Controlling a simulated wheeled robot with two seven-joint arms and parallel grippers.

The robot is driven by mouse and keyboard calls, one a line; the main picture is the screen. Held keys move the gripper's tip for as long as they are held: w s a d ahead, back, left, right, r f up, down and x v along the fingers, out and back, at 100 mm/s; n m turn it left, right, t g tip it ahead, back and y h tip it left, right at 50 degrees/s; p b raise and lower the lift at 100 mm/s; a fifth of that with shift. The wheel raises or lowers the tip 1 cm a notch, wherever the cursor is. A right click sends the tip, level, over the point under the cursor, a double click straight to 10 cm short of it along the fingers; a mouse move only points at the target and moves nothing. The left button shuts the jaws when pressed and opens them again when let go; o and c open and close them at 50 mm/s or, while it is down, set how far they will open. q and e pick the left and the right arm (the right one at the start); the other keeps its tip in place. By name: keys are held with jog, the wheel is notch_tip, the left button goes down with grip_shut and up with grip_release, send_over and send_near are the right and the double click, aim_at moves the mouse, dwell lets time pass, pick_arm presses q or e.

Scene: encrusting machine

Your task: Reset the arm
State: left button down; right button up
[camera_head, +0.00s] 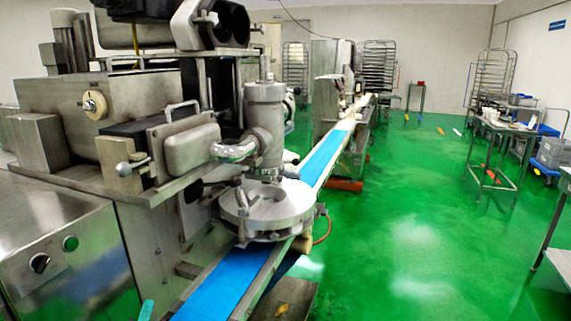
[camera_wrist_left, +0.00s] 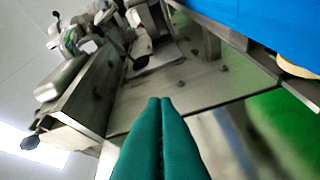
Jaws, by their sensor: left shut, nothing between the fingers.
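My left gripper (camera_head: 147,309) shows only as a small teal tip at the bottom edge of the head view, left of the blue conveyor belt (camera_head: 222,285). In the left wrist view the teal fingers of my left gripper (camera_wrist_left: 162,103) are pressed together and hold nothing. They point toward the metal side of the encrusting machine, which appears tilted there. The blue belt also shows at the upper right of that view (camera_wrist_left: 270,28). The encrusting machine (camera_head: 130,95) fills the left of the head view. My right gripper is in neither view.
A control box with a green button (camera_head: 70,243) and a dark knob (camera_head: 39,263) stands at the lower left. A round metal plate (camera_head: 268,208) sits over the belt. Metal carts (camera_head: 497,128) and racks stand farther back. The green floor (camera_head: 410,230) is open at the right.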

pick_arm(q)
jog(key=s+d+f+n+g, duration=0.2)
jog(key=s+f+n+g, duration=0.6)
jog(key=s+f+n, duration=0.4)
jog(key=s+d+f+n+g+h, duration=0.1)
jog(key=s+d+f+n+g, duration=0.2)
jog(key=s, duration=0.5)
jog(key=s+d+f+n+g+h, duration=0.1)
jog(key=s+d+n+g+h, duration=0.2)
jog(key=s, duration=0.5)
notch_tip(320, 180, down, 25)
jog(key=s+g+y+p, duration=0.1)
jog(key=s+g+p, duration=0.1)
jog(key=s+g, duration=0.1)
jog(key=s+a+f+p, duration=0.1)
jog(key=s+a+f, duration=0.1)
jog(key=s+f, duration=1.1)
jog(key=shift+s+a+f+g, duration=0.2)
jog(key=shift+s+g, duration=0.2)
jog(key=shift+s, duration=0.8)
